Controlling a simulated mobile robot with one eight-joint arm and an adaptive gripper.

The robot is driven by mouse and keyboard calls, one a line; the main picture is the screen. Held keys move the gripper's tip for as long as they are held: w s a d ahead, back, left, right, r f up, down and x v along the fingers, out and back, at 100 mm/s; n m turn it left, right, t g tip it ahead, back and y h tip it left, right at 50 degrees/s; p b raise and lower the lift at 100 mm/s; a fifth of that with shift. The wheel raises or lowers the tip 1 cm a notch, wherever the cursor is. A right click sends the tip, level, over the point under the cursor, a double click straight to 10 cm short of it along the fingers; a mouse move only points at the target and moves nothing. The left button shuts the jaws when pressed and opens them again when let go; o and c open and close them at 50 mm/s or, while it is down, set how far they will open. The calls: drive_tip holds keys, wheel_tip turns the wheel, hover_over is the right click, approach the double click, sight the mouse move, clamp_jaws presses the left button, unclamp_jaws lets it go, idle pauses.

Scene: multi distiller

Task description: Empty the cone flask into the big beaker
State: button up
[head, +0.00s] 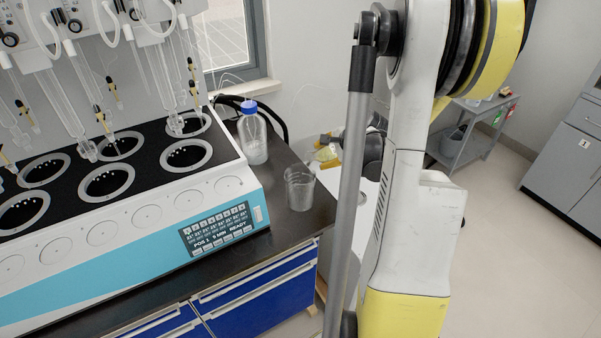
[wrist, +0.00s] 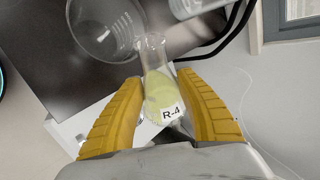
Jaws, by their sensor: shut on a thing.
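In the wrist view the cone flask (wrist: 160,92), clear glass with pale yellow liquid and an R-4 label, is between the two yellow fingers of my gripper (wrist: 160,80), which is shut on it. Its open neck points towards the top of the picture, beside the rim of the big beaker (wrist: 103,28). In the head view the clear beaker (head: 300,190) stands upright near the right end of the dark bench; it appears empty. My gripper (head: 326,154) shows there as a small yellow patch, mostly hidden behind my arm. I cannot make out the flask there.
A blue-capped bottle (head: 252,138) stands behind the beaker, close to it in the wrist view. The distiller (head: 130,215) with its glass tubes fills the left of the bench. The bench (head: 240,262) has a narrow clear strip in front. A grey cart (head: 475,135) stands farther off.

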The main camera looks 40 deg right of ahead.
sight(318, 151)
drive_tip(key=shift+r+h+p, duration=0.3)
drive_tip(key=shift+r+h, duration=0.05)
drive_tip(key=shift+h, duration=0.05)
drive_tip(key=shift+a+r+n+h+p, duration=0.35)
drive_tip(key=shift+a+r+n+h, duration=0.15)
drive_tip(key=shift+a+h, duration=0.25)
idle(0.6)
drive_tip(key=shift+f+n+h+b, duration=0.4)
drive_tip(key=shift+h+b, duration=0.25)
drive_tip(key=shift+b, duration=0.35)
idle(0.3)
drive_tip(key=shift+a+r+n+h+b, duration=0.3)
drive_tip(key=shift+r+n+h+b, duration=0.3)
drive_tip(key=shift+r+h+b, duration=0.5)
idle(2.7)
